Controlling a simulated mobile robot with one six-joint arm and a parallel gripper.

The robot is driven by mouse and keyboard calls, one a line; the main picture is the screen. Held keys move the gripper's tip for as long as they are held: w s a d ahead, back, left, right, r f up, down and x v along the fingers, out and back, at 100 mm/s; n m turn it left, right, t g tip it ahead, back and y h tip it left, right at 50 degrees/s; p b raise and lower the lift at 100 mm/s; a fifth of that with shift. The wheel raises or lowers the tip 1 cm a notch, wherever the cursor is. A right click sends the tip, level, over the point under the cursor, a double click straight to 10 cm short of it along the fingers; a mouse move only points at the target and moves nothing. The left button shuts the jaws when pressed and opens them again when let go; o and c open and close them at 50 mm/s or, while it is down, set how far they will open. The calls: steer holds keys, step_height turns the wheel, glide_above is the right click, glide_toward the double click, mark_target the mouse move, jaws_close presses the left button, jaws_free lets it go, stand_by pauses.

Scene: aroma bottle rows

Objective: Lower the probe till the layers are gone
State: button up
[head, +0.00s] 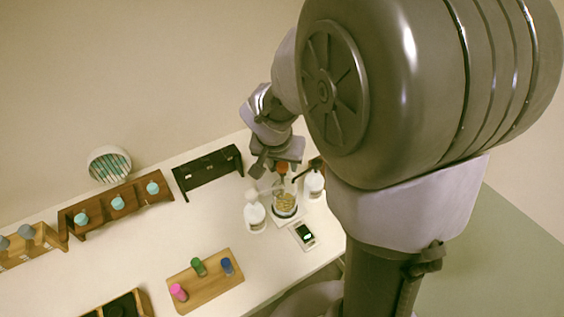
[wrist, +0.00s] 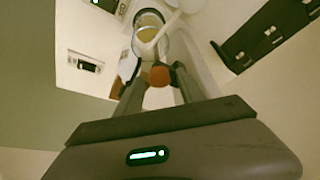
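A clear beaker (head: 285,203) with yellowish contents stands on a device with a lit green display (head: 305,233). The beaker (wrist: 150,20) also shows at the top of the wrist view, with pale and yellow areas; I cannot make out separate layers. My gripper (head: 281,166) is above the beaker. In the wrist view its fingers (wrist: 158,72) close on both sides of an orange knob (wrist: 159,77), which seems to be the probe's top. A pale piece runs from there toward the beaker. The probe's lower end is not clear.
White bottles stand close on the left (head: 254,216) and right (head: 314,184) of the beaker. A black rack (head: 207,170) and a wooden rack with blue-capped bottles (head: 85,214) are behind left. A wooden block (head: 205,290) holds pink, green and blue vials.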

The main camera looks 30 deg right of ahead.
steer(key=shift+r, duration=0.1)
steer(key=p+v, duration=0.4)
steer(key=v, duration=1.3)
steer(key=shift+p, duration=0.4)
steer(key=shift+r, duration=0.15)
steer(key=w+d+r+m+g+y+p, duration=0.1)
steer(key=w+d+m+g+y+p, duration=0.2)
steer(key=m, duration=0.9)
steer(key=w+d+m+p, duration=0.25)
steer(key=m+p, duration=0.25)
steer(key=m, duration=0.7)
steer(key=f+b, duration=0.1)
steer(key=f, duration=0.7)
steer(key=f+b, duration=0.2)
steer(key=f, duration=0.7)
steer(key=shift+a+f+b, duration=0.2)
steer(key=shift+a+b, duration=0.05)
steer(key=shift+b, duration=0.05)
